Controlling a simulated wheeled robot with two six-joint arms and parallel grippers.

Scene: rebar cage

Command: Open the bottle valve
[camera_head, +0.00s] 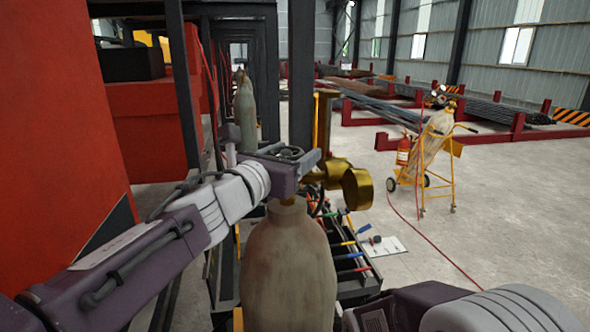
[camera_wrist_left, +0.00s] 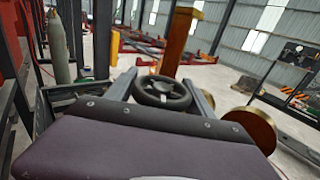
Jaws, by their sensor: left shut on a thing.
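The gas bottle (camera_head: 288,265) stands upright in the middle of the head view, beige and worn. Brass fittings with round gauges (camera_head: 345,180) sit at its top; gauge discs also show in the left wrist view (camera_wrist_left: 252,126). The valve is a black handwheel (camera_wrist_left: 162,92), seen between my left gripper's two grey fingers. My left gripper (camera_head: 303,160) is at the bottle's top and shut on the handwheel. The gripper body partly hides the wheel in the head view. My right arm shows at the bottom right; its fingertips are not visible.
A black rack with coloured-handled tools (camera_head: 352,256) stands behind the bottle. A yellow trolley (camera_head: 455,165) with a gas cylinder stands at the right. A grey-green cylinder (camera_head: 246,112) is farther back. A red structure (camera_head: 60,130) borders the left. The floor at the right is mostly clear.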

